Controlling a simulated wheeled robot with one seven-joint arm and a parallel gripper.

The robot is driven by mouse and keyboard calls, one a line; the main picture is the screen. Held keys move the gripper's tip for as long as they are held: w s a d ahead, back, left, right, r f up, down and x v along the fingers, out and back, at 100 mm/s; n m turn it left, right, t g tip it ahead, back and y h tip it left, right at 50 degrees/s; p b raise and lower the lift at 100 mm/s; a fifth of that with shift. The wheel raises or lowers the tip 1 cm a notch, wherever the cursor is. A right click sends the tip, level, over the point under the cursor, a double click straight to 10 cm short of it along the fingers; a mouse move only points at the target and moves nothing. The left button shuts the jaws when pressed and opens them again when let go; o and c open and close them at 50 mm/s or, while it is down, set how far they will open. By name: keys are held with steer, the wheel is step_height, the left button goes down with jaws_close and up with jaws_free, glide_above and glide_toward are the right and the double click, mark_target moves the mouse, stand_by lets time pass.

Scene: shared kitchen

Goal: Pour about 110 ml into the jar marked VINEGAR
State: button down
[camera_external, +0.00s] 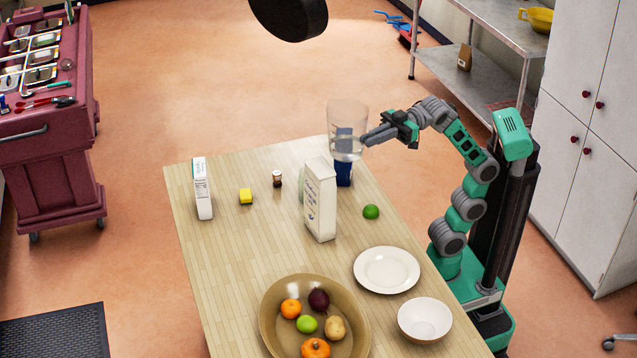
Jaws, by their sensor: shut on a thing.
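My gripper (369,138) is shut on a clear beaker (347,115) and holds it roughly upright, above the far right part of the table. Behind and below the beaker stands a dark blue container (344,175); part of it shows through the clear wall. A pale greenish glass thing (301,186) is mostly hidden behind a tall white carton (320,200). I can read no VINEGAR label, so I cannot tell which container is that jar. The liquid level in the beaker is unclear.
A dark round thing (290,16) hangs overhead. The table's left middle is clear.

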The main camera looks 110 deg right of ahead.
mark_target(369, 123)
steer(key=shift+r, duration=0.2)
steer(key=d+r+m+p, duration=0.1)
steer(key=p, duration=0.3)
steer(key=d+r+m+p, duration=0.1)
steer(key=r+m+p, duration=0.1)
steer(key=p, duration=0.2)
steer(key=shift+w+d, duration=0.15)
steer(key=shift+w, duration=0.2)
steer(key=d+m+p, duration=0.2)
steer(key=p, duration=0.1)
steer(key=w+d+m+p, duration=0.1)
steer(key=d+m+p, duration=0.1)
steer(key=w+d+r+m+p, duration=0.1)
steer(key=d+p, duration=0.1)
steer(key=p, duration=0.1)
steer(key=shift+w+m+g+p, duration=0.25)
steer(key=shift+m+g+p, duration=0.05)
steer(key=shift+m+g, duration=0.1)
steer(key=shift+w+d+r+m+p, duration=0.35)
steer(key=shift+d+m+p, duration=0.35)
steer(key=shift+p, duration=0.4)
steer(key=shift+d+f+m, duration=0.2)
steer(key=shift+f+m, duration=0.1)
steer(key=shift+m, duration=0.2)
